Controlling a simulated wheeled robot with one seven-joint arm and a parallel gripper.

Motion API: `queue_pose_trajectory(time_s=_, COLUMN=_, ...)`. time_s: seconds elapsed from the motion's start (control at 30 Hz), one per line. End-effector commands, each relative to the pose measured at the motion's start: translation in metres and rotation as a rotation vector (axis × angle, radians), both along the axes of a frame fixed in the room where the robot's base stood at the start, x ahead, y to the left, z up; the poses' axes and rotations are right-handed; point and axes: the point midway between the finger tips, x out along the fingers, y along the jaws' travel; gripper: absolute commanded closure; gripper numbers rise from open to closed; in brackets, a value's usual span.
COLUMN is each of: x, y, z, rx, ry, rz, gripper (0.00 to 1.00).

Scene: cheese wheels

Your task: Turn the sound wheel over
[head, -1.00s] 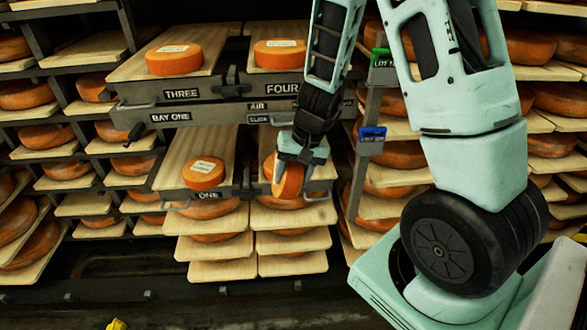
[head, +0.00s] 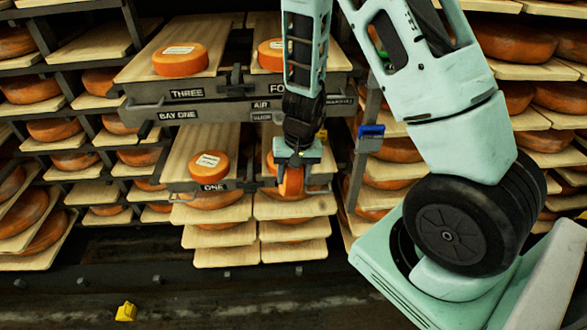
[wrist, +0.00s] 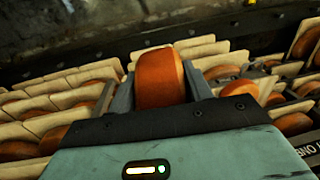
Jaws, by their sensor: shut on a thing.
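My gripper (head: 291,172) points down at the lower right board of bay one, shut on a small orange cheese wheel (head: 291,184). The wheel stands on edge, its rim toward the head camera; I cannot tell whether it touches the board. In the wrist view the held wheel (wrist: 160,78) sits between the two fingers, its rim filling the gap. No label shows on it. Other small wheels lie flat with white labels: one on board ONE (head: 209,165) and one on board THREE (head: 180,60). A wheel on board FOUR (head: 270,55) is partly hidden by my arm.
The rack's grey beam (head: 190,112) marked BAY ONE runs above the lower boards. A post with a blue tag (head: 370,131) stands close right of my gripper. Larger wheels fill shelves below and on both sides. A yellow object (head: 126,312) lies on the floor.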

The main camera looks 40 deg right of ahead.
Motion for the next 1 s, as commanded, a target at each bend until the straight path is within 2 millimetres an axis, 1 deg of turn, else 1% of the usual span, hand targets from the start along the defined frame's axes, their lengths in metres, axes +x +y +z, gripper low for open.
queue_pose_trajectory(time_s=0.03, x=0.001, y=0.001, z=0.004, rx=-0.006, ry=0.004, rz=0.001, gripper=1.00)
queue_pose_trajectory(time_s=0.73, x=0.002, y=0.003, z=0.005, rx=-0.095, ry=0.057, rz=0.002, gripper=1.00)
queue_pose_trajectory(time_s=0.8, x=0.002, y=-0.002, z=0.000, rx=-0.097, ry=0.051, rz=0.066, gripper=1.00)
queue_pose_trajectory(time_s=1.0, x=-0.001, y=-0.012, z=-0.001, rx=-0.102, ry=0.040, rz=0.275, gripper=1.00)
